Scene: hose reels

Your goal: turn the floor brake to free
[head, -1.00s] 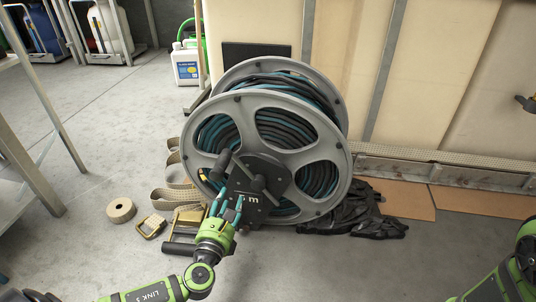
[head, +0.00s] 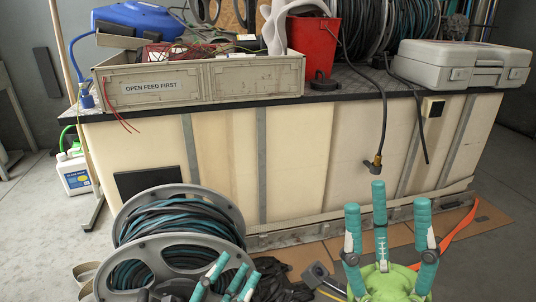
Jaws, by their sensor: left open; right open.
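The floor hose reel (head: 185,222), grey with black and teal hose, stands on the floor at the lower left of the head view. The picture's bottom edge cuts it off. Its hub, where a brake would sit, is barely visible low down, so the brake's setting cannot be read. My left gripper (head: 228,276) has teal fingers spread open in front of the reel's lower right side. Whether it touches the hub cannot be told. My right gripper (head: 386,225) is open and empty, fingers pointing up, at the lower right in front of the bench.
A bench (head: 300,150) with cream panels runs behind the reel. It carries a bin labelled "OPEN FEED FIRST" (head: 240,83), a red bucket (head: 315,48) and a grey case (head: 460,66). A hose end (head: 374,164) hangs from the bench. A white jug (head: 74,176) stands left.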

